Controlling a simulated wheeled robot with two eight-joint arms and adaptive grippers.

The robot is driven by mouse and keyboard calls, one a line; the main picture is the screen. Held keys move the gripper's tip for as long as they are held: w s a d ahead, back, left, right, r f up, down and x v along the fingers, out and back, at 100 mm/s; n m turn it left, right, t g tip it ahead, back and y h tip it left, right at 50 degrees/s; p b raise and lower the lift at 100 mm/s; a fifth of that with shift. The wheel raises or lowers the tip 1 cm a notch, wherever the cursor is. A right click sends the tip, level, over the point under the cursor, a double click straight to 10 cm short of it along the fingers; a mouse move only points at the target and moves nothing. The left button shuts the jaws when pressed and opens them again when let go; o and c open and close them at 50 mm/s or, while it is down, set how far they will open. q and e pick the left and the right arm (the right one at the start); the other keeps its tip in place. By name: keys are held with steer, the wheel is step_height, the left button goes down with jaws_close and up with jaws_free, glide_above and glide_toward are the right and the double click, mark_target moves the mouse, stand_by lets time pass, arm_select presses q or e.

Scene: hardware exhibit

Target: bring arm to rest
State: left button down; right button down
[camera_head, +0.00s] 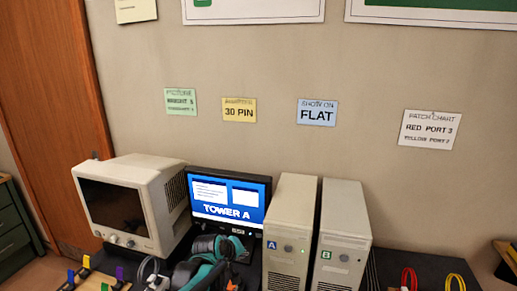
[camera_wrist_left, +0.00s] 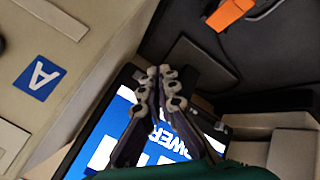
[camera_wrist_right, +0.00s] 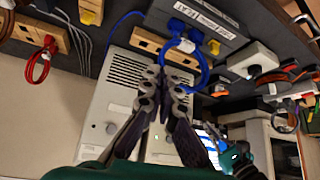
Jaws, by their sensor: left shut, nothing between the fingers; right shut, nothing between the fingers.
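My left gripper (camera_wrist_left: 165,85) is shut and empty, its fingertips together in the left wrist view. The lit blue screen (camera_wrist_left: 185,135) is behind its fingers, with the side of tower A (camera_wrist_left: 90,25) to the left. In the head view my teal and black left arm (camera_head: 205,262) is in front of the black monitor (camera_head: 230,200), whose screen reads TOWER A. My right gripper (camera_wrist_right: 163,85) is shut and empty in the right wrist view, with the beige towers (camera_wrist_right: 120,85) behind it. I cannot make out the right gripper in the head view.
A beige CRT (camera_head: 130,205) stands left of the monitor; tower A (camera_head: 290,235) and tower B (camera_head: 343,235) stand right of it. A blue cable (camera_wrist_right: 203,65) loops close to my right gripper. Red (camera_head: 409,278) and yellow (camera_head: 455,282) cables lie at the right.

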arm_select(q)
steer(key=s+a+m+y, duration=0.1)
steer(key=s+a+m, duration=0.2)
steer(key=s, duration=1.2)
steer(key=s+a+r+m+g+y, duration=0.1)
steer(key=s+a+m+y, duration=0.1)
steer(key=s+a, duration=0.7)
steer(key=s, duration=0.7)
steer(key=shift+s+a+r+m, duration=0.2)
steer(key=shift+r+m, duration=0.05)
steer(key=shift+m, duration=0.15)
stand_by(1.7)
